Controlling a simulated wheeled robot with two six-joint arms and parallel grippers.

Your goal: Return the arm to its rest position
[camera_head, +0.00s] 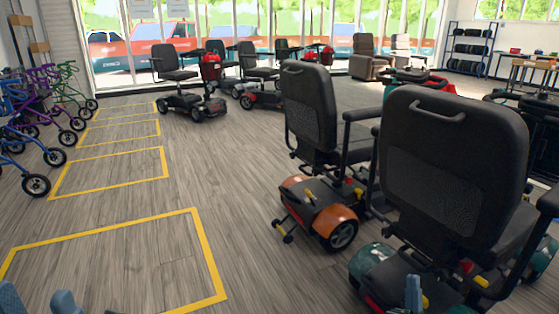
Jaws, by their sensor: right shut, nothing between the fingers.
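My right gripper (413,293) shows only as a narrow blue-grey tip at the bottom edge, in front of the teal scooter's rear. It is shut and empty. The rest of my right arm is out of frame below. At the bottom left corner, rounded blue-grey parts of mine show, cut off by the frame edge. They appear to belong to my left arm, and I cannot tell the state of its jaws. Neither side holds any visible object.
A teal scooter (450,160) with a black seat stands close at right, an orange scooter (335,218) beyond it. Other scooters (190,100) stand near the windows. Rollators (40,120) line the left wall. Yellow floor outlines (212,255) are empty; the middle floor is clear.

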